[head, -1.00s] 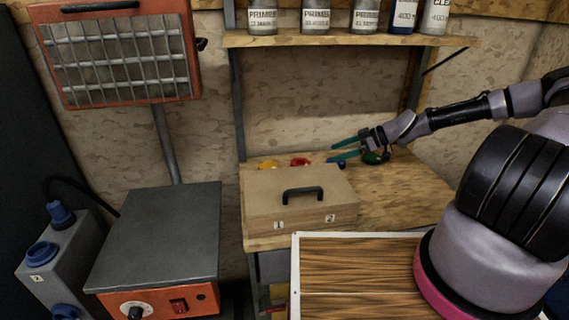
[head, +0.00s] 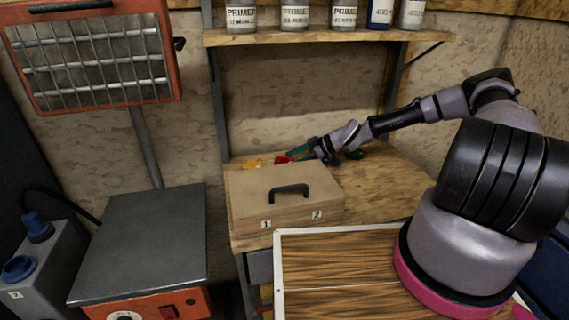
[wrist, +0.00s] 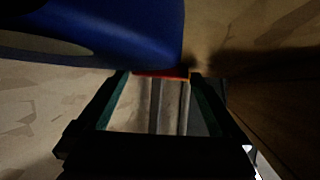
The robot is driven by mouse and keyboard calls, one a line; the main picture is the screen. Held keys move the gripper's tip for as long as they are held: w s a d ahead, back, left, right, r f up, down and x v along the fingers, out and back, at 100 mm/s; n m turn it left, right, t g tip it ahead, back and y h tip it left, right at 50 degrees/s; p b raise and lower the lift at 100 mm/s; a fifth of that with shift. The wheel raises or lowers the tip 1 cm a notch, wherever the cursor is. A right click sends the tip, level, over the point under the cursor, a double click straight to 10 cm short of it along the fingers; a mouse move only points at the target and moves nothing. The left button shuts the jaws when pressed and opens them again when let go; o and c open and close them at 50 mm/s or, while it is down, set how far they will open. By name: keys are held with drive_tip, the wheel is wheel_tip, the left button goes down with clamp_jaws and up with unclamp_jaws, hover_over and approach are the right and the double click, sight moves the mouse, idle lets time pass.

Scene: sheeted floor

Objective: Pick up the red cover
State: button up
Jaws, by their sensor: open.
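The red cover (head: 284,159) lies on the wooden bench behind the box, and its right part is hidden by my gripper. My gripper (head: 297,153) reaches in from the right, low over the bench, with its teal fingers at the red cover. In the wrist view a thin red-orange strip of the cover (wrist: 160,73) shows across the gap between the fingertips of my open gripper (wrist: 160,78). I cannot tell whether the fingers touch it.
A large blue thing (wrist: 120,30) is close to the wrist camera. A yellow cover (head: 252,163) lies left of the red one, and a green one (head: 355,154) lies right. The box (head: 285,200) with a black handle stands in front. A can shelf (head: 330,36) is above.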

drive_tip(key=shift+c, duration=0.3)
drive_tip(key=shift+a, duration=0.1)
drive_tip(key=c, duration=1.3)
